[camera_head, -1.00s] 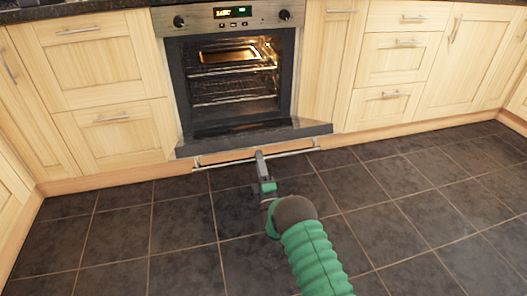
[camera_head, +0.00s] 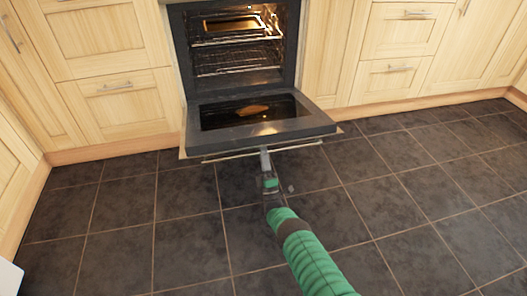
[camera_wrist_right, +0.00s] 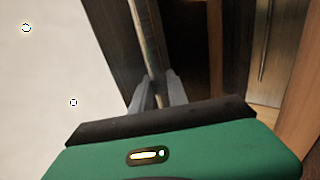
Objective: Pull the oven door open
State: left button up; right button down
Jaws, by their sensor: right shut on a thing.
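The oven door (camera_head: 310,126) is folded down in front of the oven (camera_head: 177,60) and lies about flat, its dark inner glass facing up. The oven cavity is open, with lit racks inside. The metal handle bar (camera_head: 222,157) runs along the door's near edge. My right gripper (camera_head: 265,155) is at the middle of this bar. In the right wrist view, the fingers of my right gripper (camera_wrist_right: 157,92) are shut around the handle bar (camera_wrist_right: 149,40). My left gripper is not in view.
Light wood drawers (camera_head: 118,88) and cupboards flank the oven on both sides. The dark tiled floor (camera_head: 120,225) in front is clear apart from my right arm. A small white corner of something shows at the lower left edge.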

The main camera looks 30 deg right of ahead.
jog(key=shift+w, duration=0.1)
jog(key=c, duration=1.3)
grip_release()
jog(key=shift+f, duration=0.2)
jog(key=v, duration=1.2)
